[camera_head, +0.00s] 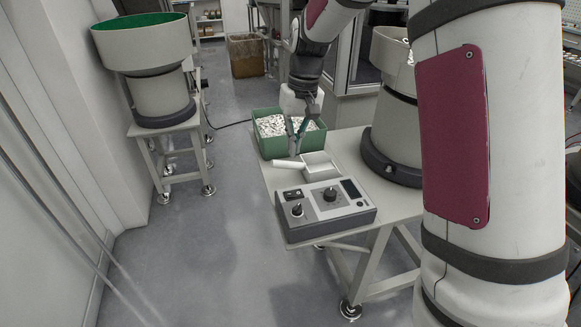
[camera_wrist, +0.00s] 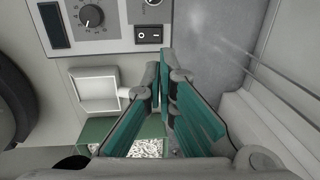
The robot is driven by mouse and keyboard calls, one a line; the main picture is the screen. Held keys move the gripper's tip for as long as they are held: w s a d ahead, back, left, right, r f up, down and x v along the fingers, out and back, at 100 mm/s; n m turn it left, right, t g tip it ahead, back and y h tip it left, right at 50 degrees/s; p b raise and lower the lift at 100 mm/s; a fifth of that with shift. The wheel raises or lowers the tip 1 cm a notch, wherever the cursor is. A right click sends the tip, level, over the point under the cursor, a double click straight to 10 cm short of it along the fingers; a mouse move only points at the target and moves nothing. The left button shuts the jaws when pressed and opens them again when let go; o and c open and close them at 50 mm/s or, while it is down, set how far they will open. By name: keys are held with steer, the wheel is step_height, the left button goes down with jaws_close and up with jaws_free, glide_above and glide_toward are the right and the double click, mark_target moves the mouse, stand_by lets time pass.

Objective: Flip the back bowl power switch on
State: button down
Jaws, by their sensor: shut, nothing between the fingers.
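A grey control box (camera_head: 325,210) sits on the near end of the table. It carries dials, a dark display and a black rocker power switch (camera_head: 292,195) at its far left corner. The switch also shows in the wrist view (camera_wrist: 148,35), with white marks; I cannot tell its position. My gripper (camera_head: 297,150) is shut and empty, pointing down beyond the box, over the near side of a green bin. In the wrist view its teal fingers (camera_wrist: 160,70) reach up toward the switch but stay apart from it.
The green bin (camera_head: 263,145) holds small white parts. A small white tray (camera_head: 320,166) stands between bin and box. One feeder bowl (camera_head: 140,48) stands at left on its own stand; another (camera_head: 393,130) stands right on the table. The floor left of the table is clear.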

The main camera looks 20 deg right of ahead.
mark_target(286, 194)
steer(key=f, duration=0.4)
steer(key=a+f+b, duration=0.1)
steer(key=f, duration=0.8)
steer(key=shift+a+f, duration=0.15)
steer(key=shift+a, duration=0.15)
steer(key=shift+a+f+b, duration=0.15)
steer(key=shift+f+b, duration=0.2)
steer(key=shift+d+r, duration=0.35)
steer(key=shift+d, duration=0.35)
step_height(286, 194, up, 14)
steer(key=a+p, duration=0.1)
steer(key=p, duration=0.2)
steer(key=shift+a+p, duration=0.35)
steer(key=shift+p, duration=0.05)
